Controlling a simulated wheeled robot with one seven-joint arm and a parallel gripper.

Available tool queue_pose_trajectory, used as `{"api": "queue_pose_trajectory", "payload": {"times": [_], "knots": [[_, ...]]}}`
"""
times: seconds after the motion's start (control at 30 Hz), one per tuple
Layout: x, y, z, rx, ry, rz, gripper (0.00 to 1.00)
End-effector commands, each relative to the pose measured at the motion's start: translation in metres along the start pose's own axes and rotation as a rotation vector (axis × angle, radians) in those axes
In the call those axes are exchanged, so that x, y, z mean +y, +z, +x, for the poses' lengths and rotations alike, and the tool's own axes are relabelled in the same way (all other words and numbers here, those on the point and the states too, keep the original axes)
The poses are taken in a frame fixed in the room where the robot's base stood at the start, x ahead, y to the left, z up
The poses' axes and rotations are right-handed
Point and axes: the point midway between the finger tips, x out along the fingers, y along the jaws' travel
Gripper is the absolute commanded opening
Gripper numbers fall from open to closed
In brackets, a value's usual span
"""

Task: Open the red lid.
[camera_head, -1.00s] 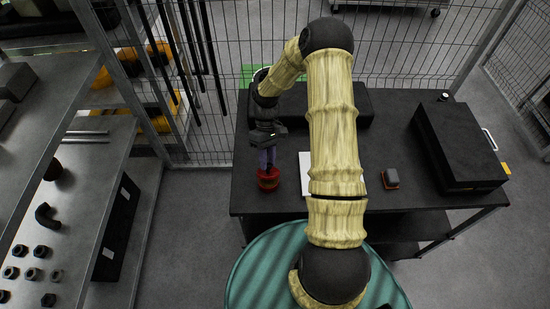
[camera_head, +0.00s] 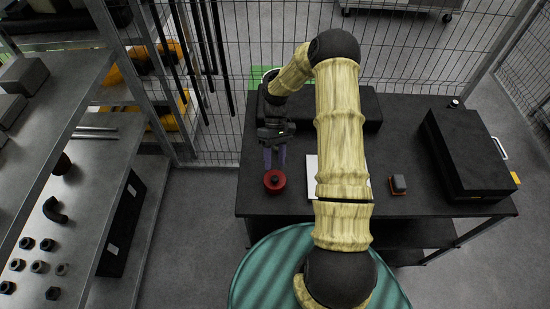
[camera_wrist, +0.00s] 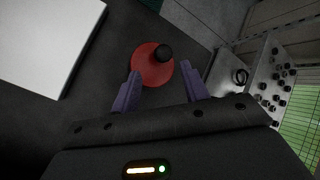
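The red lid (camera_head: 275,182) is a round red disc with a black knob, near the left front of the dark table. It also shows in the wrist view (camera_wrist: 150,66), with its knob on the right of the disc. My gripper (camera_head: 274,163) has two purple fingers and is just behind the lid. In the wrist view my gripper (camera_wrist: 162,80) is open, its fingertips apart with nothing held between them. The lid lies beyond the fingertips, partly in the gap between them. What is under the lid is hidden.
The table (camera_head: 290,205) also bears a white sheet (camera_head: 312,176), a small grey-and-orange block (camera_head: 398,184) and a large black case (camera_head: 465,152). A metal shelf (camera_head: 110,160) with dark fittings stands at the left. A wire fence (camera_head: 400,60) runs behind.

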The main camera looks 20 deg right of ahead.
Motion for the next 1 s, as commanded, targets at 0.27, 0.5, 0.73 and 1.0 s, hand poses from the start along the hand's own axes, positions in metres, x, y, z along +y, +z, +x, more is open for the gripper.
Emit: {"api": "queue_pose_trajectory", "payload": {"times": [0.27, 0.5, 0.73, 1.0], "knots": [[0.001, -0.001, -0.005, 0.000, 0.001, 0.000, 0.45], [0.002, -0.003, -0.038, 0.004, 0.004, 0.000, 0.45], [0.002, -0.003, -0.084, 0.005, 0.003, 0.000, 0.45], [0.002, -0.002, -0.130, 0.003, 0.002, 0.001, 0.45]]}}
